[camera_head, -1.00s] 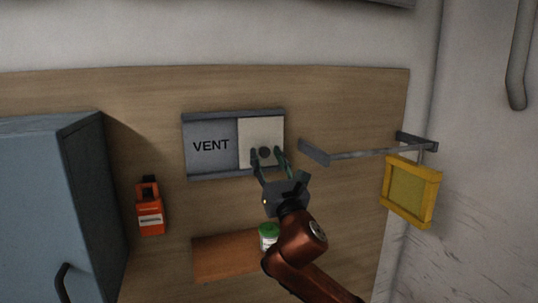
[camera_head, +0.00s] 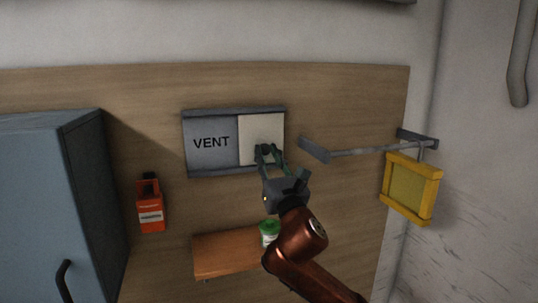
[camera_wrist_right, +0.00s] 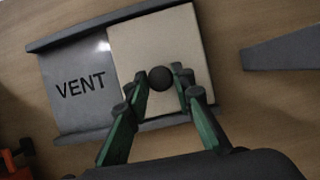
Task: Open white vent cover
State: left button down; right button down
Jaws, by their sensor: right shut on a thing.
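The white vent cover (camera_head: 259,127) is a pale square panel on the right part of a grey rail frame (camera_head: 211,144) marked VENT. In the right wrist view the cover (camera_wrist_right: 149,49) has a dark round knob (camera_wrist_right: 160,79) near its lower middle. My right gripper (camera_head: 268,153) is at the cover's lower part, and its green fingers (camera_wrist_right: 168,88) are closed in on both sides of the knob. The head view hides most of the knob behind the fingers. My left gripper is not in view.
A grey-blue cabinet (camera_head: 50,200) stands at the left. An orange container (camera_head: 150,205) hangs beside it. Below the vent is an orange-brown shelf (camera_head: 222,256) with a green-lidded jar (camera_head: 268,234). A wall bar (camera_head: 370,152) with a yellow frame (camera_head: 411,188) is at the right.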

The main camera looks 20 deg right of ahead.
jog(key=a+p, duration=0.1)
jog(key=a, duration=1.1)
jog(key=shift+s+a+p, duration=0.25)
jog(key=shift+a+p, duration=0.1)
jog(key=shift+a, duration=0.05)
jog(key=c, duration=1.7)
grip_release()
jog(key=v, duration=1.2)
